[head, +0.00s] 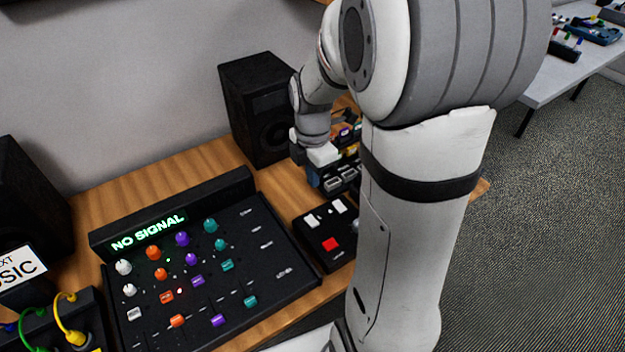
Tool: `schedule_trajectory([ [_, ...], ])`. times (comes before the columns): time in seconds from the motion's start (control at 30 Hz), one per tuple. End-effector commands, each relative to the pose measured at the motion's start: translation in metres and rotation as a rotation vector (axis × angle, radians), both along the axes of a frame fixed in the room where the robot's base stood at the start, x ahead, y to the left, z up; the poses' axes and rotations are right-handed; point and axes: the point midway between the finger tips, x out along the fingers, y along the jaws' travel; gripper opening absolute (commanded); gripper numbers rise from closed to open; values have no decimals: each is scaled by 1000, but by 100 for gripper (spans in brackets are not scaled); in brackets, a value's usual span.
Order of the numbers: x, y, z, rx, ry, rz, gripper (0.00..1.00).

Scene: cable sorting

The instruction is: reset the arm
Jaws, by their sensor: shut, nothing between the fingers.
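My arm rises large in the middle of the head view, and its far end bends down over the back right of the wooden desk (150,185). My gripper (314,178) is small there, shut and empty, beside a dark device with ports (343,180). My arm hides part of that device, and whether the gripper touches it I cannot tell. A black mixer (275,232) with coloured knobs and a lit "NO SIGNAL" display (149,232) lies left of my arm. A small black box (318,253) with a red button (330,244) and white switches sits between them.
A black speaker (245,105) stands behind the mixer near the wall; another (28,205) is at the left. Green (28,322) and yellow (62,318) cables plug into a dark box at the lower left. A white table (560,75) stands back right, with carpet between.

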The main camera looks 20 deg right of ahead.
Motion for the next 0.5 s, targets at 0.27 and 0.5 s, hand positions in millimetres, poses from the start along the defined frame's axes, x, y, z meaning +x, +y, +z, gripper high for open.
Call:
schedule_trajectory([
  [0.27, 0, 0, 0, 0, -1, 1, 0],
  [0.5, -3, 3, 4, -2, -10, -41, 0],
])
